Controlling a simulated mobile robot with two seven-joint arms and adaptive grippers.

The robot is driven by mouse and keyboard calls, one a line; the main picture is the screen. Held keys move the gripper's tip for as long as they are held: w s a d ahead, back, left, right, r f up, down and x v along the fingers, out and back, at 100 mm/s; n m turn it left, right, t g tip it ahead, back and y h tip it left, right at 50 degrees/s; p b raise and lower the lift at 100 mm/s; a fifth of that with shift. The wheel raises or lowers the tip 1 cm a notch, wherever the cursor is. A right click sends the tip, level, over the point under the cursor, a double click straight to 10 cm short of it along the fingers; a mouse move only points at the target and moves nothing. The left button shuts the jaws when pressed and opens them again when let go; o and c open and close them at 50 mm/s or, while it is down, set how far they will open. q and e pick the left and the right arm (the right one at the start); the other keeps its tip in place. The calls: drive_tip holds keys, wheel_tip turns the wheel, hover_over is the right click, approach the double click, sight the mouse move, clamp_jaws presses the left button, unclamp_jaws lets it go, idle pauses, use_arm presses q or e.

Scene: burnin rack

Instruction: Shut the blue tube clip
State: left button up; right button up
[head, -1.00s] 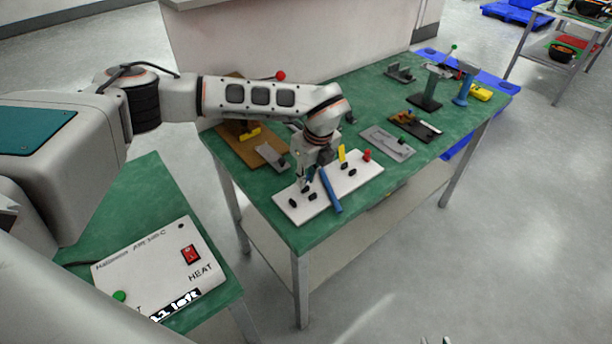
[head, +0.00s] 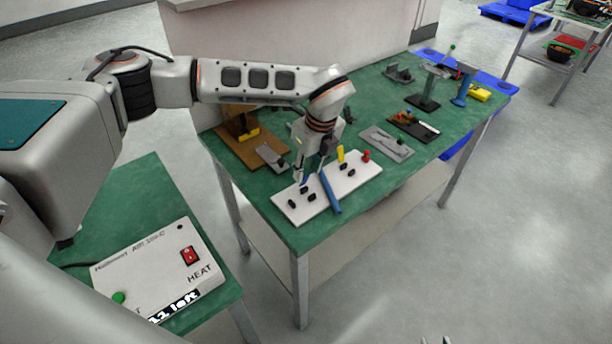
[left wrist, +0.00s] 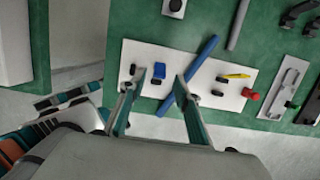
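A white board (head: 361,178) lies on the green table with small black blocks on it. It also shows in the left wrist view (left wrist: 134,50). A small blue piece (left wrist: 159,70) stands on the board between my left fingers in the left wrist view. A long blue bar (left wrist: 204,58) runs slantwise over the board and past its edge; it also shows in the head view (head: 330,194). I cannot tell which blue part is the clip. My left gripper (head: 310,174) is open over the board, its fingers (left wrist: 160,82) apart. My right gripper's tips (head: 435,340) show apart at the bottom edge.
The board also bears a yellow lever (head: 341,154) and a red knob (head: 366,156). A grey fixture (head: 388,144), a dark fixture (head: 414,126) and a brown board (head: 228,149) lie nearby. A HEAT box (head: 150,270) sits on the front left table.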

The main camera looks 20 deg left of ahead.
use_arm(q)
drive_tip(key=v, duration=0.7)
drive_tip(key=shift+r, duration=0.4)
drive_tip(key=shift+s+d, duration=0.1)
drive_tip(key=shift+d, duration=0.05)
